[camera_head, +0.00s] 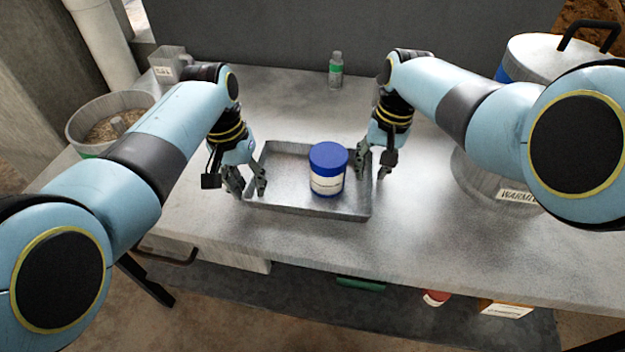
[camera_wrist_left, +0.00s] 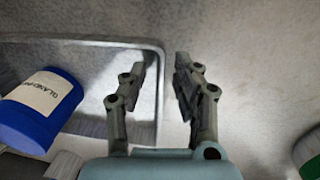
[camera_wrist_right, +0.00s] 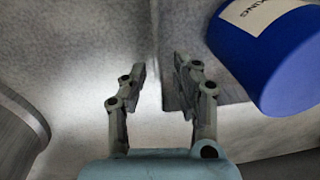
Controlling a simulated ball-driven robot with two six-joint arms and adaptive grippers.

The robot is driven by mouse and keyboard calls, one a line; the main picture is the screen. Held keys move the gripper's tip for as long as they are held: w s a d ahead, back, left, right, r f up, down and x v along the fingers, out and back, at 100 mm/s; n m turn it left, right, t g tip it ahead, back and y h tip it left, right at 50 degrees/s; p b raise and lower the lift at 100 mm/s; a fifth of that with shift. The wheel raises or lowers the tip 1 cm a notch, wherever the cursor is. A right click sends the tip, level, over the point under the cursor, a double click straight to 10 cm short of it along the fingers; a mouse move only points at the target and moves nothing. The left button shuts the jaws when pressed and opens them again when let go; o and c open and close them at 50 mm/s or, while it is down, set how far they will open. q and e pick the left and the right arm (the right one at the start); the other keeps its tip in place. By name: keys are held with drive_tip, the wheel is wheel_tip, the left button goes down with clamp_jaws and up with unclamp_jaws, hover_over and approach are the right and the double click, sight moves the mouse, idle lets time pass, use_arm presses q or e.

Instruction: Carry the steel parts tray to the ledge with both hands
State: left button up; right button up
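The steel parts tray (camera_head: 308,207) is a shallow grey tray lying on the steel counter. A blue-lidded jar (camera_head: 328,168) with a white label stands upright inside it, towards the right. My left gripper (camera_head: 249,187) is open at the tray's left wall. In the left wrist view, the tray rim (camera_wrist_left: 161,75) runs between its parted fingers. My right gripper (camera_head: 371,172) is open at the right wall, close to the jar. In the right wrist view, the tray edge (camera_wrist_right: 157,70) lies between its fingers. I cannot tell which surface is the ledge.
A small green-banded bottle (camera_head: 336,70) stands behind the tray. A bowl of grain (camera_head: 78,126) and a clear container (camera_head: 166,66) are at the left. A large lidded pot (camera_head: 545,52) and a round vessel labelled WARM (camera_head: 487,180) are at the right. The counter's front is clear.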

use_arm(q)
drive_tip(key=shift+f, duration=0.15)
use_arm(e)
drive_tip(key=shift+f, duration=0.15)
use_arm(q)
clamp_jaws()
use_arm(e)
clamp_jaws()
